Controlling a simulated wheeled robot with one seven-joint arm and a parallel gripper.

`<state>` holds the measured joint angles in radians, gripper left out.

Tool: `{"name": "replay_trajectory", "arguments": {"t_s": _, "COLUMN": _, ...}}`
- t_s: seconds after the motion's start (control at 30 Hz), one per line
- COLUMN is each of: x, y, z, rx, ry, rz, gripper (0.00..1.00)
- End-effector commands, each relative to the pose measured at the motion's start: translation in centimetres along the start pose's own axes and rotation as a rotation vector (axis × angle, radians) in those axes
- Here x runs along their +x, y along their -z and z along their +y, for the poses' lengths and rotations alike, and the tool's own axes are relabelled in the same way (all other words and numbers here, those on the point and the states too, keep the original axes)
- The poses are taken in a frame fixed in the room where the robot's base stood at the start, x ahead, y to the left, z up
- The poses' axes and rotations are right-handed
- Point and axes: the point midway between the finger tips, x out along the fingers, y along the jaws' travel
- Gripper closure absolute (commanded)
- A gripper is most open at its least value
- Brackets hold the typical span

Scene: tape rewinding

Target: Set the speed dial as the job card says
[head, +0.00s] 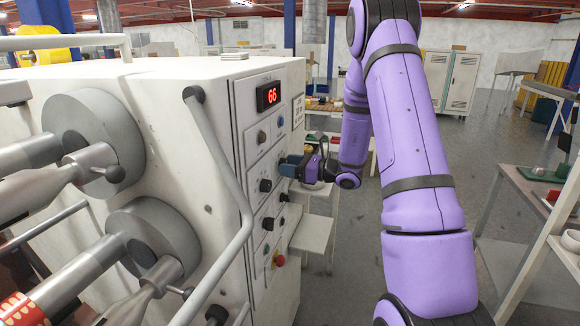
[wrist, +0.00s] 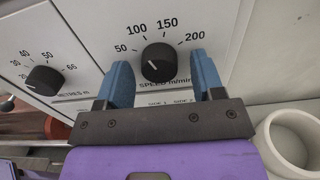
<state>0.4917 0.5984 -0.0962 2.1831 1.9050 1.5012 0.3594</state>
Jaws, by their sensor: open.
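The speed dial (wrist: 159,62) is a round black knob on the white panel, marked 50, 100, 150 and 200 and labelled SPEED m/min. A small pale mark shows on the knob, but I cannot tell which number it points at. My gripper (wrist: 160,59) is open, with one blue finger on each side of the dial; I cannot tell whether either touches it. In the head view my gripper (head: 290,166) is at the panel and hides the speed dial. A small white card (head: 298,110) is at the panel's upper right; its text is unreadable here.
A METRES m dial (wrist: 44,80) sits left of the speed dial. The panel has a red display (head: 268,96) reading 66, more black knobs and a red button (head: 279,260). A bent grey handrail (head: 222,170) stands left of the panel. A white ring-shaped object (wrist: 292,145) lies at lower right.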

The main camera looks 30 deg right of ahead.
Motion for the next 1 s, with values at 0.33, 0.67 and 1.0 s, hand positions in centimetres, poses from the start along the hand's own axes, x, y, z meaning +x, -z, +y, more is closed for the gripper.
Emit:
{"name": "replay_trajectory", "arguments": {"t_s": 0.33, "x": -0.01, "y": -0.01, "z": -0.01, "rx": 0.0, "ry": 0.0, "rz": 0.0, "gripper": 0.68}}
{"name": "replay_trajectory", "arguments": {"t_s": 0.67, "x": -0.04, "y": -0.01, "z": -0.03, "rx": -0.014, "ry": 0.001, "rz": 0.0, "gripper": 0.87}}
{"name": "replay_trajectory", "arguments": {"t_s": 1.0, "x": -0.08, "y": 0.01, "z": -0.09, "rx": -0.186, "ry": 0.001, "rz": -0.001, "gripper": 0.87}}
